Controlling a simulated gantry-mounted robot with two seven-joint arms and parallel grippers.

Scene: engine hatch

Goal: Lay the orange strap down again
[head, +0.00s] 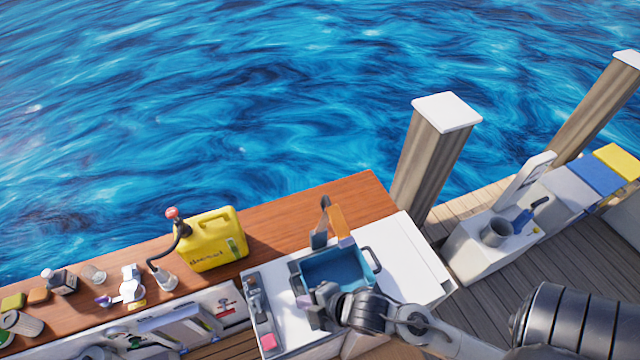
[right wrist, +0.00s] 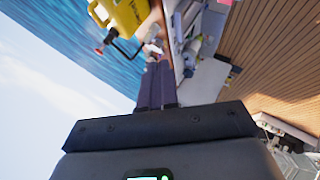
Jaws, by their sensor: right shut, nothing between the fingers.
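An orange strip (head: 339,222), which looks like the strap, stands raised at the back edge of the blue bin (head: 335,266) in the head view. Its lower end looks pale, and I cannot tell what holds it up. My right gripper (head: 308,302) is over the front left part of the bin, below and apart from the orange strip in the picture. Its dark fingers (right wrist: 157,82) are together and empty in the right wrist view. The orange strip cannot be made out in that view. My left gripper is not in view.
A yellow jug (head: 212,240) with a red-capped hose stands on the wooden ledge (head: 290,215) left of the bin. A grey-blue upright tool (head: 320,225) is beside the orange strip. The white top (head: 405,255) right of the bin is clear. A post (head: 430,160) rises behind.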

